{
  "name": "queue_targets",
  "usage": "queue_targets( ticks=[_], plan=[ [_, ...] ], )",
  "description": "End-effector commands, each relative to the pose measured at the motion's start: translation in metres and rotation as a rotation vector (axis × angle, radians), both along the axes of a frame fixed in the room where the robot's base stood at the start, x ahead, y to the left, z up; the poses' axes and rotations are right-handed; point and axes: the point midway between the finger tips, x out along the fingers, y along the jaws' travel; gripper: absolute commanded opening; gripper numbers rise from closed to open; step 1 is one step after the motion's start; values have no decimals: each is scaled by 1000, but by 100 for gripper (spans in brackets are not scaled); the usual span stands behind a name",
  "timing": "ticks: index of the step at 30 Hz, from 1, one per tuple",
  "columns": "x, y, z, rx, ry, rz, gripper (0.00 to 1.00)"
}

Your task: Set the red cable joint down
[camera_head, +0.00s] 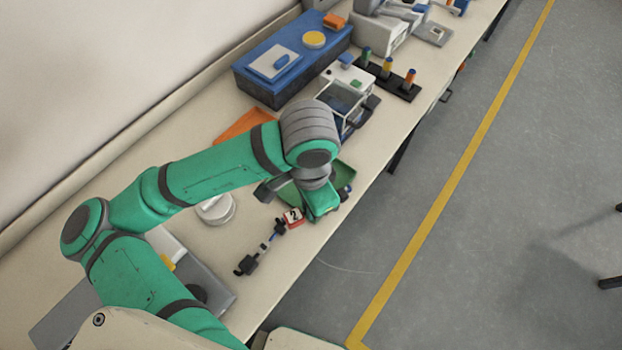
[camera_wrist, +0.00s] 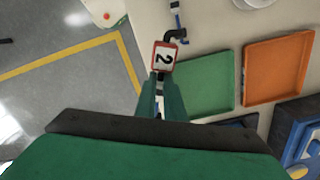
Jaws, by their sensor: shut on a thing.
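The red cable joint (camera_head: 293,217) is a small red block with a white face marked "2". It also shows in the wrist view (camera_wrist: 163,56), at the tips of my gripper (camera_wrist: 161,80). My gripper (camera_head: 306,212) is shut on it. The joint is near the table's front edge, beside the green tray (camera_wrist: 197,82). A dark bent connector shows at its far side in the wrist view. I cannot tell whether the joint touches the table. My gripper and wrist partly hide the green tray in the head view.
A dark cable piece with a blue part (camera_head: 264,248) lies in line with the joint. An orange tray (camera_wrist: 277,68) is beyond the green one. A white round object (camera_head: 216,210) stands behind. A blue box (camera_head: 290,62) and a peg stand (camera_head: 395,82) are farther along the table.

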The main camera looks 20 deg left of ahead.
Motion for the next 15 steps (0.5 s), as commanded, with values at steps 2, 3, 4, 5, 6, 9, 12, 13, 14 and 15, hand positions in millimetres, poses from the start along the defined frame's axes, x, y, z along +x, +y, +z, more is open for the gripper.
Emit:
queue_targets(
  ticks=[2, 3, 4, 5, 6, 9, 12, 13, 14, 15],
  plan=[
    [-3, 12, -1, -1, 1, 147, 0],
    [-5, 17, -1, -1, 1, 212, 0],
    [-6, 19, -2, -2, 1, 254, 0],
    [-7, 22, -2, -2, 1, 290, 0],
    [-8, 25, -2, -1, 2, 331, 0],
    [-8, 29, -3, -1, 3, 397, 0],
    [-1, 32, -6, -2, 3, 420, 0],
    [3, 33, -8, -1, 3, 422, 0],
    [8, 34, -11, 0, 4, 423, 0],
    [16, 35, -14, 1, 5, 421, 0]
  ],
)
